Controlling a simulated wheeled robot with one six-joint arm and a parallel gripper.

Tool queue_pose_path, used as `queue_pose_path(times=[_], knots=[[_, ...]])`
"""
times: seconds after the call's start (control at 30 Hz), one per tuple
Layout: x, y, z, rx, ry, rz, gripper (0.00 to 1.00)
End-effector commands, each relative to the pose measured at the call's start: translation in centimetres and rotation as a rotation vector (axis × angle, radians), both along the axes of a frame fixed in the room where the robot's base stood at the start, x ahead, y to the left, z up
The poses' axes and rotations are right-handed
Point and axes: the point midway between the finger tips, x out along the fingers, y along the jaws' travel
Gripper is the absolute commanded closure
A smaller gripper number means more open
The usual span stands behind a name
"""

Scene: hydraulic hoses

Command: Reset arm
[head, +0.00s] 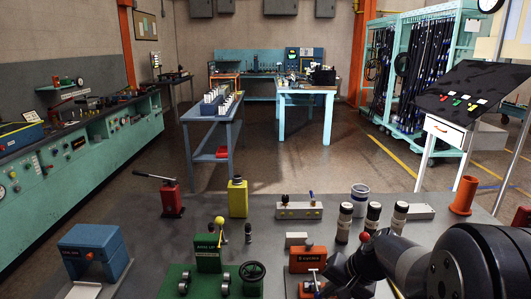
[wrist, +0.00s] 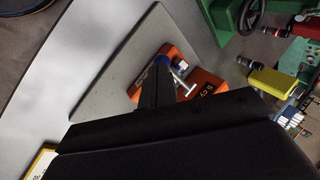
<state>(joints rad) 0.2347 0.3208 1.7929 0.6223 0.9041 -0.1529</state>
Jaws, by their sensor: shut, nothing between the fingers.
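My gripper (head: 338,278) is at the front of the grey workbench (head: 150,200), low over an orange clamp device (head: 307,258). In the wrist view my gripper (wrist: 158,78) shows as dark fingers, shut with nothing between them. The orange device (wrist: 208,92), with a metal T-handle and a grey base plate (wrist: 120,75), lies behind the fingers and is partly hidden by them. I cannot tell whether the fingertips touch it. My black arm comes in from the lower right of the head view.
Left of my gripper stand a green device with a handwheel (head: 252,271), a blue unit (head: 95,252) and a yellow block (head: 238,198). Several black-and-white cylinders (head: 372,217) and an orange cup (head: 464,195) stand close behind my arm.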

Motion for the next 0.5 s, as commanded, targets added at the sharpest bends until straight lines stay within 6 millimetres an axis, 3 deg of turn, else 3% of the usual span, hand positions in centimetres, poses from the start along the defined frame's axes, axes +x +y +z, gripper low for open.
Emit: queue_pose_path(times=[0.07, 0.2, 0.5], knots=[[0.0, 0.0, -1.9, 0.0, 0.002, 0.0, 1.0], [0.3, 0.0, -0.1, 0.0, 0.009, 0.002, 1.0], [0.8, 0.0, 1.0, 0.001, 0.08, 0.001, 1.0]])
